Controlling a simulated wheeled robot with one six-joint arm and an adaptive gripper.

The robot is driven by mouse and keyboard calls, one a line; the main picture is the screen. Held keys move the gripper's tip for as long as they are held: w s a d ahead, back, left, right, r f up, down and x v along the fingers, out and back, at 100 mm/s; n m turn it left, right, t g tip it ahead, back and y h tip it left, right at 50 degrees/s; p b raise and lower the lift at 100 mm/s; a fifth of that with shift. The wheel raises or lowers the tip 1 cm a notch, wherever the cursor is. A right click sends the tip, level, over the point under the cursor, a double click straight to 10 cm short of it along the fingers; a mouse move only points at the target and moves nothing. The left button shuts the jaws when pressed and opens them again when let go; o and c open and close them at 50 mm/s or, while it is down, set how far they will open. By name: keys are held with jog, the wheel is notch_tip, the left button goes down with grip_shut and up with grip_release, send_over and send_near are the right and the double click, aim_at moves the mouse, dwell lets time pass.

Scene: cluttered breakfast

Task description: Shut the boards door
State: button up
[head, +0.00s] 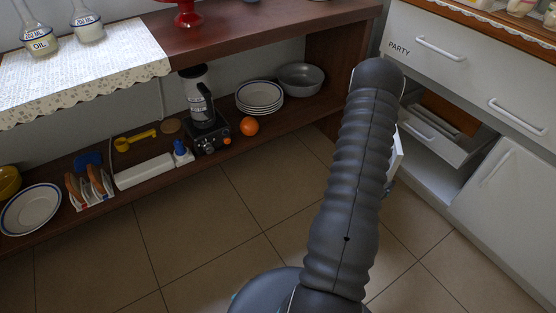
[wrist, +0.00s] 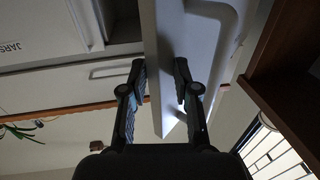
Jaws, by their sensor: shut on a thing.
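The boards door, a white panel (head: 397,157), shows only as a narrow strip past the right side of my arm in the head view. It stands swung out from an open compartment in the white cabinet. In the wrist view the white panel (wrist: 168,104) passes between the two fingers of my gripper (wrist: 160,78), which is shut on it. A curved white shape, perhaps its handle (wrist: 228,20), lies to the right of the fingers. My arm hides my gripper and most of the door in the head view. I cannot read a boards label.
A PARTY drawer (head: 440,48) is above and a closed white door (head: 508,185) lower right. A brown shelf (head: 225,150) on the left holds plates (head: 259,96), an orange (head: 250,126) and other items. The tiled floor (head: 205,225) is clear.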

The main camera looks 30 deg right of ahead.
jog(key=shift+s+d+b, duration=0.2)
jog(key=shift+s+d, duration=0.4)
jog(key=shift+d, duration=0.15)
jog(key=shift+s+d+b, duration=0.2)
jog(key=shift+s+d, duration=0.35)
jog(key=shift+d, duration=0.2)
jog(key=o, duration=1)
jog(key=shift+c, duration=0.2)
jog(key=shift+s+a, duration=0.1)
